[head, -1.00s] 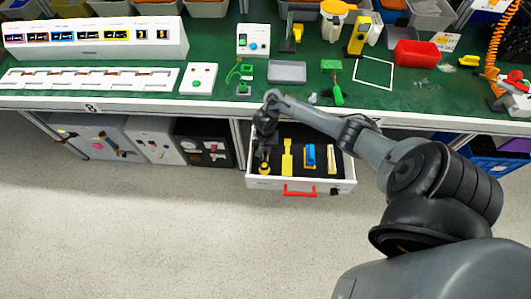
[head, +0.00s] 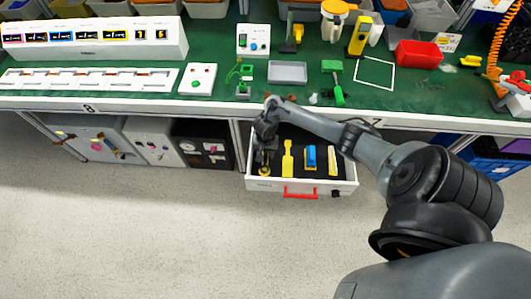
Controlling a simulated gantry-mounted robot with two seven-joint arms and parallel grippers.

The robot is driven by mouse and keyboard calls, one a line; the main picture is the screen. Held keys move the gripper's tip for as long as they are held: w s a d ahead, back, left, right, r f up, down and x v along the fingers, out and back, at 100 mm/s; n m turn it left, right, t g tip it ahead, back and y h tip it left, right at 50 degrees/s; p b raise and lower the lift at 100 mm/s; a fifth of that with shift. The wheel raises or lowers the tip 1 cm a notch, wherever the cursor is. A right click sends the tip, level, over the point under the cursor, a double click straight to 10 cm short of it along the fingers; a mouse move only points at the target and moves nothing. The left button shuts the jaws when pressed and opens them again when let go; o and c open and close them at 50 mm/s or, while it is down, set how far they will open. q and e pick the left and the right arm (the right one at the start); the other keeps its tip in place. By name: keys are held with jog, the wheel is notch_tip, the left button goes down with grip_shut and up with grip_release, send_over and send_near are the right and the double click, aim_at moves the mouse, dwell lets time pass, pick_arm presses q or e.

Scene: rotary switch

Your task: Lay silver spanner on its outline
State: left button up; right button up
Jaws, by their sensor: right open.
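An open white drawer (head: 345,186) under the bench holds black foam with yellow marked places. A bare yellow spanner-like shape (head: 287,160) shows in the foam at left of centre. My right gripper (head: 264,163) points down over the drawer's left end, just left of that shape, and is open. A small yellow patch (head: 264,171) shows at its fingertips. I cannot make out the silver spanner; the gripper hides part of the drawer's left end. My left gripper is not in view.
A blue tool (head: 310,157) and a pale, yellow-edged item (head: 332,160) lie in the drawer to the right. The red drawer handle (head: 300,193) faces the floor. The green bench top (head: 215,50) above carries boxes, a grey tray (head: 287,72) and a red bin (head: 417,54).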

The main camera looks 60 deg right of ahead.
aim_at(265, 155)
jog(key=shift+r, duration=0.35)
notch_tip(265, 155, up, 11)
jog(key=p, duration=0.8)
jog(key=a+n, duration=0.1)
jog(key=a, duration=0.2)
jog(key=a+f+n+t, duration=0.1)
jog(key=a+n, duration=0.1)
jog(key=a, duration=0.1)
jog(key=w+a+n+t, duration=0.1)
jog(key=a+n, duration=0.1)
jog(key=a, duration=0.1)
jog(key=shift+w+a+f, duration=0.1)
jog(key=shift+a+f, duration=0.1)
jog(key=shift+f, duration=0.2)
jog(key=s+a+r+n+t, duration=0.25)
jog(key=a+n, duration=0.25)
jog(key=a, duration=0.5)
jog(key=s+a+r+n, duration=0.5)
jog(key=s+a+r, duration=0.1)
jog(key=s+r, duration=0.6)
jog(key=shift+a+r+g, duration=0.15)
jog(key=shift+r+g, duration=0.2)
jog(key=shift+g, duration=0.1)
